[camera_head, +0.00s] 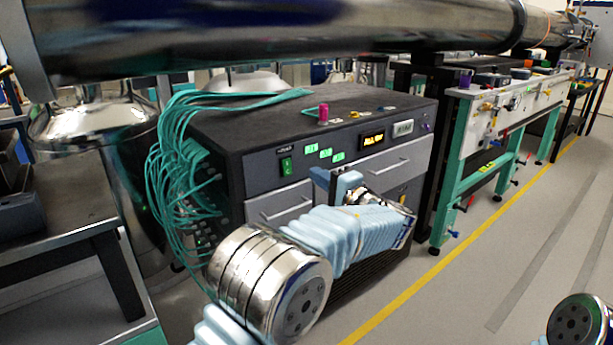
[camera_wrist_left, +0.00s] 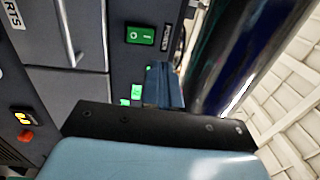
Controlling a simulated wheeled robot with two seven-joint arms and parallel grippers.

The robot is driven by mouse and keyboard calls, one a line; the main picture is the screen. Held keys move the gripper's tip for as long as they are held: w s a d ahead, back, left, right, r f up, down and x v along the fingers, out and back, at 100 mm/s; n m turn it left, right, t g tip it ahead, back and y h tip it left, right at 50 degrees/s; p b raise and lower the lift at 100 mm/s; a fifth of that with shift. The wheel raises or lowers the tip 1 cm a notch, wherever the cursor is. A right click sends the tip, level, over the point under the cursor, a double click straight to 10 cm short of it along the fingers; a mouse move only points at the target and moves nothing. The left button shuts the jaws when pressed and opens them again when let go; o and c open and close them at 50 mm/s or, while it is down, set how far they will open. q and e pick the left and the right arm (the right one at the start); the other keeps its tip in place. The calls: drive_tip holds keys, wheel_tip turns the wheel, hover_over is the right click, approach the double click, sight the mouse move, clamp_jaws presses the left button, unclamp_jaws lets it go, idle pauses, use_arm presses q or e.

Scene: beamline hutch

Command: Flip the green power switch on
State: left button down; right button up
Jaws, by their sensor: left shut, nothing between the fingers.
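The green power switch (camera_head: 286,166) is on the upper left of the dark cabinet's front panel, under a small black label. It also shows in the left wrist view (camera_wrist_left: 140,36), with a white circle and a white bar on its face. Which way the rocker is tipped I cannot tell. My left gripper (camera_head: 335,180) is in front of the panel, to the right of and slightly below the switch. In the left wrist view its fingers (camera_wrist_left: 164,86) are together and empty, apart from the switch in the picture. My right gripper is outside the view.
The cabinet (camera_head: 270,118) carries green lit displays (camera_head: 325,154), an amber display (camera_head: 373,141) and drawers with bar handles. Teal cables (camera_head: 165,160) hang down its left side. A large steel pipe (camera_head: 300,35) runs above. Open floor lies at the right.

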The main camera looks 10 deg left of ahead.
use_arm(q)
drive_tip(key=v, duration=0.4)
drive_tip(key=shift+r, duration=0.4)
drive_tip(key=a+f+m+g+h, duration=0.2)
drive_tip(key=a+f+g+h, duration=0.15)
drive_tip(key=f, duration=1.25)
drive_tip(key=s+a+f+g+h, duration=0.1)
drive_tip(key=s+f+g+h, duration=0.2)
drive_tip(key=f, duration=0.7)
drive_tip(key=s+a+f+g+h, duration=0.15)
drive_tip(key=s+f, duration=0.35)
drive_tip(key=f, duration=0.6)
drive_tip(key=s+d+f+n+g+h, duration=0.1)
drive_tip(key=s+d+f+n+h, duration=0.1)
drive_tip(key=s+f, duration=0.3)
drive_tip(key=s+d+f+n+g+h, duration=0.1)
drive_tip(key=s+f+n+h, duration=0.4)
drive_tip(key=s, duration=0.6)
drive_tip(key=s+d+f+n+h, duration=0.3)
drive_tip(key=s+f, duration=0.3)
drive_tip(key=s, duration=0.2)
drive_tip(key=shift+s+n+g+h, duration=0.2)
drive_tip(key=shift+n+g+h, duration=0.25)
drive_tip(key=shift+n, duration=0.25)
